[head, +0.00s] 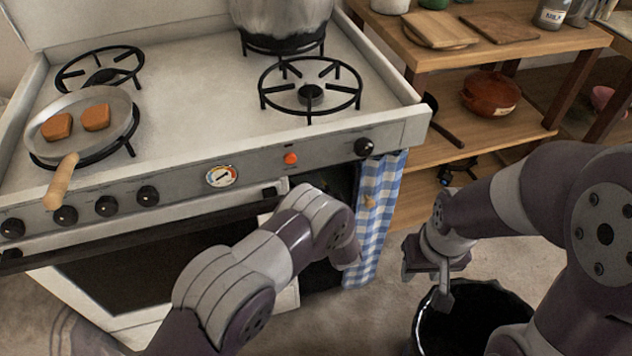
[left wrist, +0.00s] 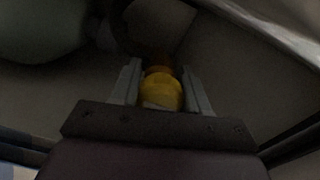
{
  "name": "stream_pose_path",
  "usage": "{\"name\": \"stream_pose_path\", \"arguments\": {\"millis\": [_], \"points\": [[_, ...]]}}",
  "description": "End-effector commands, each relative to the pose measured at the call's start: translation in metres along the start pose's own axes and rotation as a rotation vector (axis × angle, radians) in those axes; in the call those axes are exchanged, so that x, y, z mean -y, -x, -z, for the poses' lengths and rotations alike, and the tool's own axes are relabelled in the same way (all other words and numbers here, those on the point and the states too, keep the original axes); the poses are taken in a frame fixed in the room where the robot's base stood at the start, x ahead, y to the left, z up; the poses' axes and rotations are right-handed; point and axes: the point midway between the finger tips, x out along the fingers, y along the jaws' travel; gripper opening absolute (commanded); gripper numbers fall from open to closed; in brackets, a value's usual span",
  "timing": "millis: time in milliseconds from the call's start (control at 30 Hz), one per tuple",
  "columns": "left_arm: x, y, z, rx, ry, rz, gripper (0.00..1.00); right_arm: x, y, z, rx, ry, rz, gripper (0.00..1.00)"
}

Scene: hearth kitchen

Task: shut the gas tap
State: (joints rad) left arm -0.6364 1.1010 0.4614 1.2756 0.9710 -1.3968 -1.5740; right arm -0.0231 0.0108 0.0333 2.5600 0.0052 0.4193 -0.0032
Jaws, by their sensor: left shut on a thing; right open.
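The gas tap shows in the left wrist view as a rounded yellow knob (left wrist: 162,92) with an orange-brown part behind it. My left gripper (left wrist: 160,88) has one finger on each side of the knob and is shut on it. In the head view my left forearm reaches down to the dark opening at the right of the stove front, and its fingers and the tap are hidden there. My right gripper (head: 428,280) is open and empty, in front of the shelf and above a black bin.
A rounded grey-green body (left wrist: 45,30) is close by at upper left in the dim wrist view. A blue checked towel (head: 383,205) hangs beside the opening. The stove (head: 210,90) holds a pan (head: 60,108) and a pot (head: 280,15). The black bin (head: 480,300) stands on the floor.

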Motion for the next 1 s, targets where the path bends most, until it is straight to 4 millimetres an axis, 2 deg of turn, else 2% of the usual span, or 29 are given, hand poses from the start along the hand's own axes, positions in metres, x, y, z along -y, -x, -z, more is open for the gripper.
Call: {"name": "stream_pose_path", "arguments": {"millis": [33, 200, 233, 267, 300, 567, 667, 1000], "points": [[-0.005, 0.002, -0.005, 0.008, -0.011, -0.009, 0.14, 0.0, -0.001, 0.0, 0.0, 0.0, 0.0, 0.43], [-0.005, 0.002, -0.006, 0.008, -0.01, -0.009, 0.14, 0.0, -0.001, 0.0, 0.0, 0.0, 0.0, 0.43], [-0.005, 0.002, -0.006, 0.008, -0.01, -0.009, 0.54, 0.0, -0.001, 0.0, 0.0, 0.0, 0.0, 0.43], [-0.005, 0.002, -0.005, 0.008, -0.01, -0.009, 0.64, 0.0, -0.001, 0.0, 0.0, 0.0, 0.0, 0.43], [-0.004, 0.001, -0.005, 0.007, -0.009, -0.008, 0.69, 0.0, -0.001, 0.0, 0.0, 0.0, 0.0, 0.43], [-0.002, 0.002, -0.002, 0.003, -0.003, -0.004, 0.69, 0.0, 0.0, 0.0, 0.0, 0.0, 0.0, 0.43], [0.0, 0.012, -0.001, 0.002, -0.003, -0.004, 0.69, 0.0, 0.004, 0.001, 0.0, 0.0, 0.0, 0.43], [0.0, 0.099, -0.001, 0.0, -0.007, -0.005, 0.69, 0.0, 0.023, 0.003, 0.0, 0.0, 0.0, 0.43]]}}
